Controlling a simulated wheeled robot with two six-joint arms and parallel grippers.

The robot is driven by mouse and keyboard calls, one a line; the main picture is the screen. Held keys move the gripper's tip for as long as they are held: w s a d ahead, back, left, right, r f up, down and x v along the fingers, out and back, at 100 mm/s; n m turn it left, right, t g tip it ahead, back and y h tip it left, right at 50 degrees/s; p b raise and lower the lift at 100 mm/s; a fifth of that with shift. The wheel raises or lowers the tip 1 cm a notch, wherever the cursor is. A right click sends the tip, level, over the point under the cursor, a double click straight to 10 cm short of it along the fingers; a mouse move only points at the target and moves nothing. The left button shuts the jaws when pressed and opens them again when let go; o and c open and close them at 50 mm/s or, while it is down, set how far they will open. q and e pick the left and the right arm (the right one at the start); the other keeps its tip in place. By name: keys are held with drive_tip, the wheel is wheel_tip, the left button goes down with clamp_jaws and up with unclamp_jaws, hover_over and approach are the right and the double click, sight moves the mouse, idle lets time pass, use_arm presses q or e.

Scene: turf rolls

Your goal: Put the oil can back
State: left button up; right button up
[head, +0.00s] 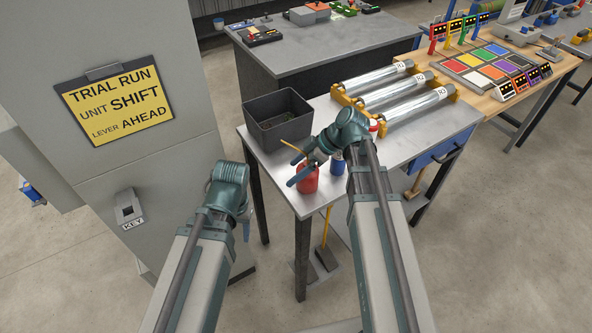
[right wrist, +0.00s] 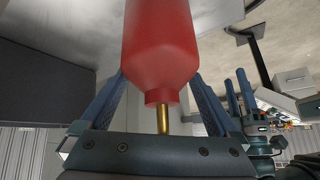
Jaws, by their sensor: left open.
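The oil can (head: 308,181) is red with a thin brass spout, at the near corner of the grey metal table (head: 306,203). In the right wrist view the oil can (right wrist: 161,45) fills the top middle, its spout towards my palm and its base out of frame. My right gripper (head: 298,170) reaches down over it; its fingers lie against both sides and appear shut on it. I cannot tell whether its base touches the table. My left gripper (head: 245,230) is beside the grey cabinet, empty and open; its fingers also show in the right wrist view (right wrist: 238,92).
A black open bin (head: 279,122) stands at the table's left. Several metal rollers (head: 392,90) lie in yellow holders behind. A grey cabinet (head: 160,190) with a yellow sign (head: 118,102) stands left.

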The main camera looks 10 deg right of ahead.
drive_tip(key=shift+r, duration=0.1)
drive_tip(key=p+v, duration=0.9)
drive_tip(key=v, duration=0.3)
idle(0.5)
